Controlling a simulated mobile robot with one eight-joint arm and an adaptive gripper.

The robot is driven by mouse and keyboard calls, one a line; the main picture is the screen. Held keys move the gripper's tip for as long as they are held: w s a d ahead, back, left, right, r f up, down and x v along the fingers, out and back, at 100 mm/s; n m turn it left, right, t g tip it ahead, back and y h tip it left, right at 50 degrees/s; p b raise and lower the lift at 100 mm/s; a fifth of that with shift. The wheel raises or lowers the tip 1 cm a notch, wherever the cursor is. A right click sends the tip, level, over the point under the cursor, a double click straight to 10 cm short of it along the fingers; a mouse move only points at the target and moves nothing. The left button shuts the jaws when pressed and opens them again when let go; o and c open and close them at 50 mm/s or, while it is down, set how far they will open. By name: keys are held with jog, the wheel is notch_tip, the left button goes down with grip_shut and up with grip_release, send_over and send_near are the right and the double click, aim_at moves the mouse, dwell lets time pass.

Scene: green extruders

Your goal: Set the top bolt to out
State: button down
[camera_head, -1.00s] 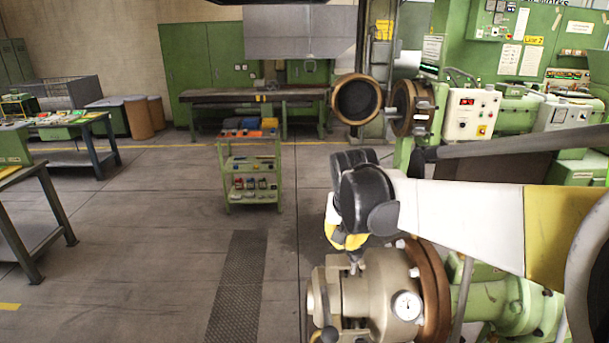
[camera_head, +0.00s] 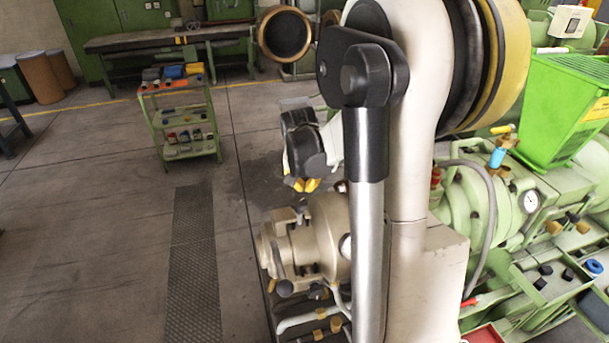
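The beige extruder head (camera_head: 325,225) stands low in the middle, partly hidden on its right by my own arm. Small pale bolt-like parts (camera_head: 301,213) sit on its top, just below my gripper. They are too small to tell which is the top bolt or whether it is in or out. My gripper (camera_head: 304,186) has yellow fingers and a black wrist above them. It points down over the top of the head, and its fingertips are seen small and from the side. I cannot tell whether they touch anything or how far apart they are.
Green extruder machinery (camera_head: 470,200) with a green hopper (camera_head: 570,105) stands on the right. A green trolley (camera_head: 182,120) with tools stands at the back left, before a workbench (camera_head: 170,36). The floor (camera_head: 90,240) at left is clear, with a dark grating strip (camera_head: 193,265).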

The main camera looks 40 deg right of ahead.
jog(key=shift+s+a+r, duration=0.2)
jog(key=shift+s+a, duration=0.6)
jog(key=shift+a, duration=0.1)
jog(key=shift+f, duration=0.1)
jog(key=shift+s, duration=0.1)
